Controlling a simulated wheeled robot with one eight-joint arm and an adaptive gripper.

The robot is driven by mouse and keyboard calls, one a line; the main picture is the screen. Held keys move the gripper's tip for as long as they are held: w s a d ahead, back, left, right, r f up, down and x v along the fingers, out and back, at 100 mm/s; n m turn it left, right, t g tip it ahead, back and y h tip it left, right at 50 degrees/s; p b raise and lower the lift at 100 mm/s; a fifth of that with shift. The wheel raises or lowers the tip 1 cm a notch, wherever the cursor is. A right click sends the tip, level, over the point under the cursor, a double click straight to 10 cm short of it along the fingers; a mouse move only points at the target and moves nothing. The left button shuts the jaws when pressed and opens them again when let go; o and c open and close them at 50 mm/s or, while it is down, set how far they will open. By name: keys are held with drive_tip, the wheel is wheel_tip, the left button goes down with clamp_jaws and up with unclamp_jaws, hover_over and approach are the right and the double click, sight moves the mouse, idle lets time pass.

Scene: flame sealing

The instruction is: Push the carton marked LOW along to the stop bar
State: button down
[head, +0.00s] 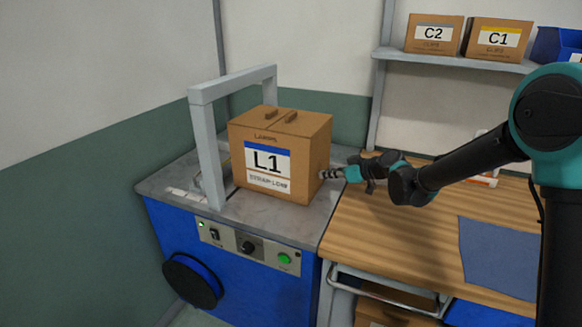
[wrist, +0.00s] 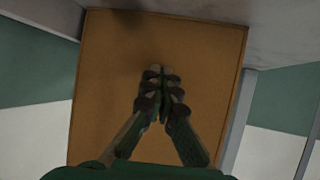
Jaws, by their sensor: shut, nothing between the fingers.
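A brown carton (head: 313,160) marked L1, with a small line on its label that seems to end in LOW, stands upright on the grey top of a blue machine, beside a grey arch. Two brown strips lie on its top. My gripper (head: 323,175) is shut and empty, its fingertips at the carton's right face; I cannot tell whether they touch. In the wrist view the closed fingertips (wrist: 161,72) point at the carton's plain brown face (wrist: 105,85). I cannot make out a stop bar; the area beyond the arch is partly hidden.
The grey arch (head: 208,150) spans the machine top (head: 260,210) left of the carton. The machine's front has a control panel (head: 248,247). A wooden bench (head: 390,235) with a blue mat (head: 500,255) lies at right. Cartons C2 (head: 434,47) and C1 (head: 497,51) stand on a shelf.

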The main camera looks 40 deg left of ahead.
sight(317, 170)
drive_tip(key=shift+s+a, duration=0.2)
drive_tip(key=shift+a, duration=0.7)
drive_tip(key=shift+s+a, duration=0.15)
drive_tip(key=shift+a, duration=0.8)
drive_tip(key=shift+s+a, duration=0.2)
drive_tip(key=shift+a, duration=0.7)
drive_tip(key=shift+w+d, duration=0.2)
drive_tip(key=shift+d, duration=0.8)
drive_tip(key=shift+w+d, duration=0.25)
drive_tip(key=shift+d, duration=0.75)
drive_tip(key=shift+w+d, duration=0.2)
drive_tip(key=shift+d, duration=0.8)
